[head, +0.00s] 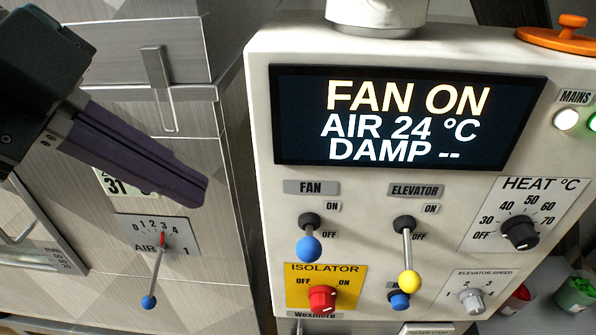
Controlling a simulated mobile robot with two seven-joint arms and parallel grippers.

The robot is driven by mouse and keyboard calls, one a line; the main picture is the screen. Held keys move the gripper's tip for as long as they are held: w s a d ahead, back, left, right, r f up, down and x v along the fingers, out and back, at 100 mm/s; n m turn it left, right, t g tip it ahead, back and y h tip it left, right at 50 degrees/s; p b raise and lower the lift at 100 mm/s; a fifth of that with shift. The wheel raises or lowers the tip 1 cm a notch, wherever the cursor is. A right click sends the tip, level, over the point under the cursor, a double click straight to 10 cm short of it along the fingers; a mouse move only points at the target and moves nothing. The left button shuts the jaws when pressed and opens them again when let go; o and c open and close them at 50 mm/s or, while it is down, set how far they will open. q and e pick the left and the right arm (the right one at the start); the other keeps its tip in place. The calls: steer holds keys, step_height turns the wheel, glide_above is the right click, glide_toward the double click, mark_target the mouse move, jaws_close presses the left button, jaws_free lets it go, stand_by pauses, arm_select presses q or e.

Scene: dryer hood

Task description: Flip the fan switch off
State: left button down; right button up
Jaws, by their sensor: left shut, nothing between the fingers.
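The fan switch (310,248) is a short lever with a blue ball on a dark pivot, under the FAN label on the white control panel (257,180). ON is marked above it and OFF below. Its lever looks foreshortened, sticking out toward me more than the elevator lever beside it. The display (408,115) reads FAN ON, AIR 24 °C, DAMP --. My left gripper (195,189) is shut and empty, its dark purple fingers pointing right and down. Its tips appear left of the panel, apart from the fan switch. My right gripper is not in view.
The elevator lever (409,282) with a yellow ball hangs down right of the fan switch. Below are the red isolator knob (322,299) and a blue button (399,300). The air lever (149,301) is on the grey cabinet at left. The heat knob (520,233) is at right.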

arm_select(q)
steer(key=shift+r, duration=0.1)
stand_by(0.3)
steer(key=p, duration=0.4)
glide_toward(301, 246)
steer(key=x, duration=0.6)
steer(key=shift+r, duration=0.1)
steer(key=shift+w+d+f, duration=0.2)
steer(key=shift+d+f, duration=0.05)
steer(key=shift+f, duration=0.15)
